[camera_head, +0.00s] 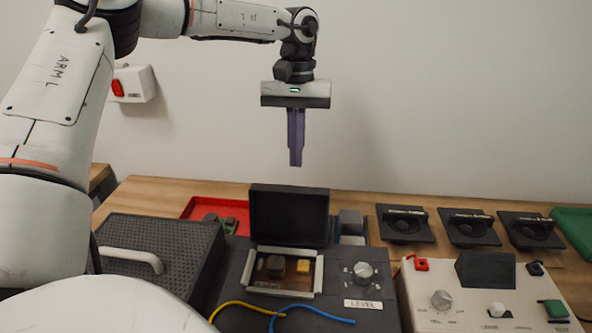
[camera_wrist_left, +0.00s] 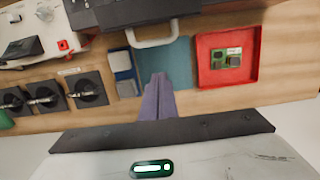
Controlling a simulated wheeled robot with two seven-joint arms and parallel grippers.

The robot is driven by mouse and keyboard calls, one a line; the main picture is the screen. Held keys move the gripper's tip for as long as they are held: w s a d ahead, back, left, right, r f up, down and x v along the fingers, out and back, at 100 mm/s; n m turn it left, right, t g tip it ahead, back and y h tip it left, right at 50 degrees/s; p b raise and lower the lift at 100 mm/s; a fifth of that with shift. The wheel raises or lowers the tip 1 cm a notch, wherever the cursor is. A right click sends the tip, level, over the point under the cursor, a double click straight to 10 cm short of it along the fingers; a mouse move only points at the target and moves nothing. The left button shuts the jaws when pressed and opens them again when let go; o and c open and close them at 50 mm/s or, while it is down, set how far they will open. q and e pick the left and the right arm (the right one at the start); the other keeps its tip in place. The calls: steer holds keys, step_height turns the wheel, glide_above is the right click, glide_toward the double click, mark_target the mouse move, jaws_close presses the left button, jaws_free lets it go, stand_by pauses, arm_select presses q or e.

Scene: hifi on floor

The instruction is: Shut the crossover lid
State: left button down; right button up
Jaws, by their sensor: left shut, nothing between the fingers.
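The crossover lid (camera_head: 289,214) is a black rectangular panel standing open, roughly upright, at the back of the crossover box. Below it the open crossover compartment (camera_head: 284,291) has a pale frame, with a yellow block and a dark part on a brown board inside. My left gripper (camera_head: 296,163) has purple fingers pointing down, shut and empty. It hangs above the lid's top edge, apart from it. In the left wrist view its fingers (camera_wrist_left: 160,80) show above the bench, and a pale U-shaped handle (camera_wrist_left: 152,41) lies beyond them. My right gripper is not in view.
A red tray (camera_head: 199,205) with green parts lies behind the dark grille panel (camera_head: 171,241). Blue-grey blocks (camera_head: 350,222) stand right of the lid. A knob marked LEVEL (camera_head: 362,271), yellow and blue cables, several black drivers and a pale control box surround the compartment.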

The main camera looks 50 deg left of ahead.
mark_target(290, 211)
arm_select(q)
steer(key=s+d+f+p, duration=0.1)
steer(key=s+d+f, duration=0.1)
steer(key=s, duration=0.1)
steer(key=shift+d+f+p, duration=0.25)
steer(key=shift+d+p, duration=0.05)
stand_by(0.5)
